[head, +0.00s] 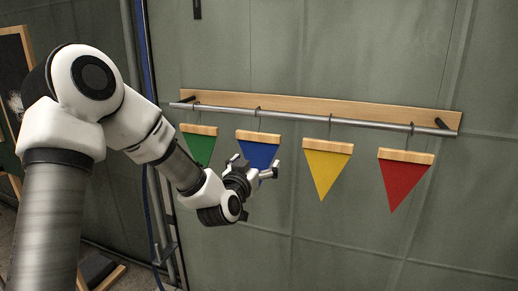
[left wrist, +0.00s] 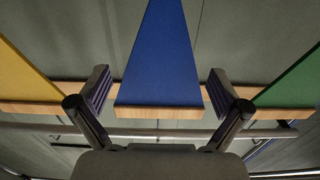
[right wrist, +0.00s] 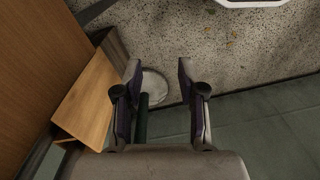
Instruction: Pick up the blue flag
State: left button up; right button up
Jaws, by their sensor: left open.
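The blue flag (head: 259,152) is a triangle with a wooden top bar. It hangs from a metal rail (head: 300,118) on the wall, between the green and yellow flags. My left gripper (head: 254,172) is in front of it and hides part of its lower half. In the left wrist view the blue flag (left wrist: 162,60) lies between the two spread fingers of the left gripper (left wrist: 160,92), with its wooden bar nearest the palm. Both fingers look apart from it. My right gripper (right wrist: 158,80) is open and empty in the right wrist view, over the floor.
The green flag (head: 199,148) hangs close on the left, partly behind my left arm. The yellow flag (head: 324,170) and red flag (head: 402,178) hang to the right. A wooden board (head: 330,107) backs the rail. The wall below the flags is clear.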

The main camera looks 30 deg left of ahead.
pick_arm(q)
jog(key=shift+x, duration=1)
jog(key=c, duration=0.9)
